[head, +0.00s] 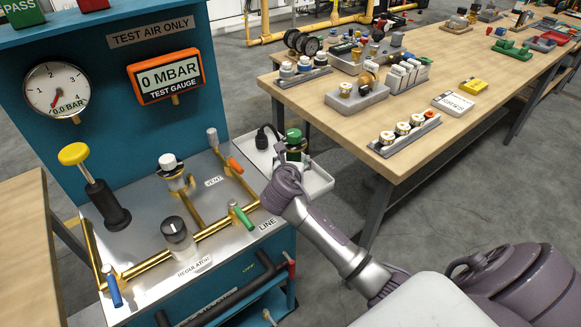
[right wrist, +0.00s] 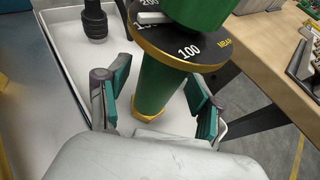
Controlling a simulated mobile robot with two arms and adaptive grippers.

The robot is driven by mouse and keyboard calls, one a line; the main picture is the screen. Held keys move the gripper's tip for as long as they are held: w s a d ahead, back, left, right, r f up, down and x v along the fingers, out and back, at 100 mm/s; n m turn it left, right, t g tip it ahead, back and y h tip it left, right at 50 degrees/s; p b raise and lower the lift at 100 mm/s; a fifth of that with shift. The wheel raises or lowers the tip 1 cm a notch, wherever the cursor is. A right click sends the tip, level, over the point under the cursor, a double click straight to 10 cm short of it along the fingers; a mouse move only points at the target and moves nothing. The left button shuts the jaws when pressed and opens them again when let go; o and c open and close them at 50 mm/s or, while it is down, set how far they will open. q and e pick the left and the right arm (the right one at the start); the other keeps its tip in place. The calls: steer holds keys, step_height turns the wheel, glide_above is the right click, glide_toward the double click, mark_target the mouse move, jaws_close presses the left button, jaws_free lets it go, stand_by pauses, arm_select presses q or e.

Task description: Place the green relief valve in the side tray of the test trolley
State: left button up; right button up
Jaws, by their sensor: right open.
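The green relief valve (head: 293,136) has a green cap, a black dial collar with a brass rim and a green body. In the right wrist view the valve (right wrist: 160,88) appears upright over the white floor of the side tray; its base contact is partly hidden. The white side tray (head: 318,182) is on the right side of the test trolley (head: 215,185). My right gripper (head: 292,163) is at the valve. In the wrist view its open fingers (right wrist: 160,95) stand either side of the valve body, below the collar. My left gripper is out of view.
A black fitting with a cable (head: 262,139) is in the tray's far left part, also in the wrist view (right wrist: 95,20). The trolley's brass pipework (head: 205,232) is left of my arm. A wooden bench (head: 345,122) with several parts stands right of the tray.

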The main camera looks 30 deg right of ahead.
steer(key=v, duration=1.1)
steer(key=shift+p, duration=0.4)
